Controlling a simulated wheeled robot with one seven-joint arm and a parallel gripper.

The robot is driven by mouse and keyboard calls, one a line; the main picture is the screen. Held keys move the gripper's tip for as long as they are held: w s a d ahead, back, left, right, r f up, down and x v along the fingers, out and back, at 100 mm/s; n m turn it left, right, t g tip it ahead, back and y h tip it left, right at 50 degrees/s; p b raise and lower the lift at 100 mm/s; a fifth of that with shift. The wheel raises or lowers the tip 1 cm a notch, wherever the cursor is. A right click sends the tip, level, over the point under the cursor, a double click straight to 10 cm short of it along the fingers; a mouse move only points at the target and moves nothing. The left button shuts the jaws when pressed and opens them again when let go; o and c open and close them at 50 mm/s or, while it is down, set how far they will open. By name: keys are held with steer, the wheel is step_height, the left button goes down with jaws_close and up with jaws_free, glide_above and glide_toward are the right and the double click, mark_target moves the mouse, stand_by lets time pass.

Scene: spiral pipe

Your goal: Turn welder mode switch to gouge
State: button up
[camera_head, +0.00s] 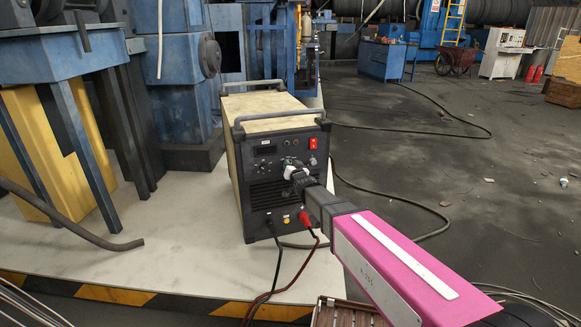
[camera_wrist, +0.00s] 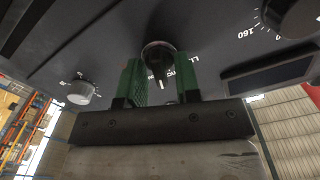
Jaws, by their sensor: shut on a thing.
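The welder (camera_head: 265,170) is a box with a cream top and a black front panel, standing on a pale platform. My gripper (camera_head: 295,172) is at the upper middle of that panel in the head view. In the wrist view my gripper (camera_wrist: 160,85) has its two green fingers on either side of a black round knob (camera_wrist: 158,55) with a white pointer mark. The fingers are shut on this knob. The lettering beside the knob is partly hidden, and I cannot read which mode the pointer marks.
A grey knob (camera_wrist: 82,93) and a large black dial (camera_wrist: 290,15) marked 160 sit on the panel nearby. A red switch (camera_head: 313,143) is at the panel's upper right. Black and red cables (camera_head: 309,240) hang from the lower front. The floor at right is mostly open.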

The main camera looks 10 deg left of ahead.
steer(key=m, duration=0.6)
steer(key=shift+d, duration=0.1)
stand_by(0.6)
steer(key=o, duration=0.6)
steer(key=shift+c, duration=0.2)
steer(key=shift+s, duration=0.1)
steer(key=v, duration=1)
steer(key=shift+s+d, duration=0.2)
steer(key=shift+s, duration=0.05)
